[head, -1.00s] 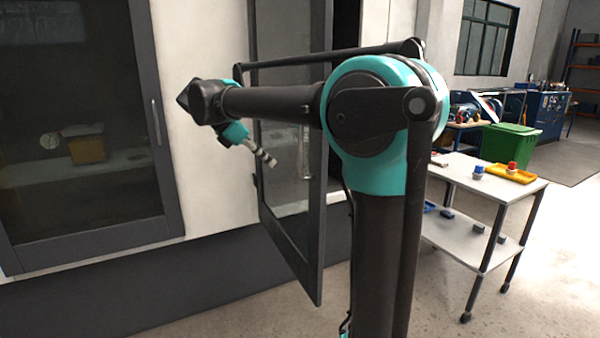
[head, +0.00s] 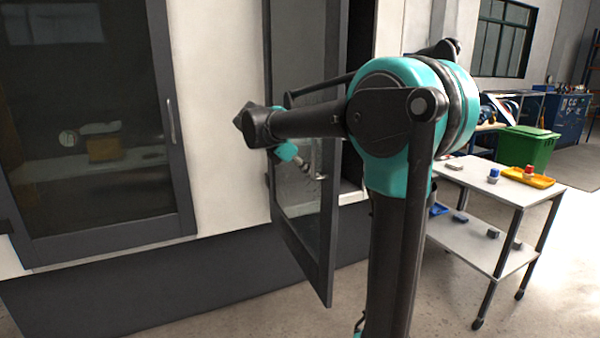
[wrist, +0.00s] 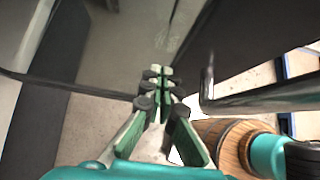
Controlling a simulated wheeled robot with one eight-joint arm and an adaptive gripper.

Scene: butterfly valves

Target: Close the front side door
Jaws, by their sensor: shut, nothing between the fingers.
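The front side door (head: 328,240) is a tall dark-framed panel with a glass pane, standing open and swung out from the white machine wall. My gripper (head: 318,177) is in front of its pane, close to the free-edge frame, in the head view. In the wrist view my gripper (wrist: 160,76) has its fingertips together with nothing between them. The pane (wrist: 125,45) lies beyond the tips there, and a dark bar-like handle (wrist: 207,85) is just to their right. I cannot tell whether the fingertips touch the door.
A second glazed door (head: 95,130) on the left is shut, with a slim handle (head: 171,122). A white cart (head: 500,185) with small items stands on the right, near a green bin (head: 527,147). Open floor lies between the door and the cart.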

